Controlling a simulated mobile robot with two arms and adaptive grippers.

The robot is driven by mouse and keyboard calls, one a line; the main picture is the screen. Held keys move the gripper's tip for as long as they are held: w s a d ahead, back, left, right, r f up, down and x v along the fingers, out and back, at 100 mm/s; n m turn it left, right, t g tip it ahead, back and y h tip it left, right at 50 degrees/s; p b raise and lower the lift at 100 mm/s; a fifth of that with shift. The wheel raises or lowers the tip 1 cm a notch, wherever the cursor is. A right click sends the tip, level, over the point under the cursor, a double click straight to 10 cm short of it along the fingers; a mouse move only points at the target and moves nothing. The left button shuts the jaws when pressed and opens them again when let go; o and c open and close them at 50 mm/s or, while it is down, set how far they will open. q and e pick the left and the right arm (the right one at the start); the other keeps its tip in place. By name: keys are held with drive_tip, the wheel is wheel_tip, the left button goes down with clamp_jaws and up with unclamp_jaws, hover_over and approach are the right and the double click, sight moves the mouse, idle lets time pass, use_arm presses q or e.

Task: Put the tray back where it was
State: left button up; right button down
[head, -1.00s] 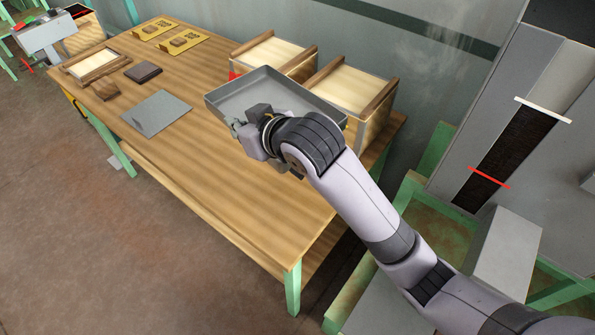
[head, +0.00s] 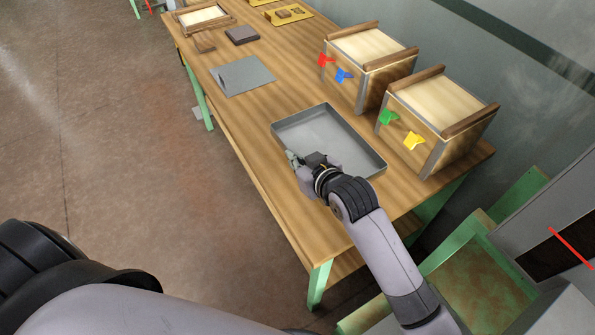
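The grey shallow tray (head: 323,114) is empty and level in the middle of the head view. It is on or just above the wooden table, in front of the two wooden boxes; I cannot tell whether it touches the tabletop. My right gripper (head: 303,161) is at the tray's near rim and looks shut on it, with part of that rim hidden behind the gripper. My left arm shows at the bottom left, but its gripper is out of view.
Two wooden boxes stand behind the tray, one (head: 342,84) with red and blue knobs, one (head: 432,150) with green and yellow knobs. A grey plate (head: 243,76), a dark block (head: 242,35) and a framed box (head: 205,17) lie farther left on the table (head: 275,185).

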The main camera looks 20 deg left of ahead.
drive_tip(key=shift+f, duration=0.3)
wheel_tip(320, 180, down, 4)
drive_tip(key=shift+f, duration=0.1)
use_arm(q)
drive_tip(key=shift+w+d, duration=0.3)
drive_tip(key=shift+d, duration=0.05)
drive_tip(key=shift+a+f, duration=0.1)
drive_tip(key=shift+a, duration=0.05)
use_arm(e)
drive_tip(key=shift+f, duration=0.1)
drive_tip(key=c, duration=1.8)
unclamp_jaws()
drive_tip(key=shift+f, duration=0.1)
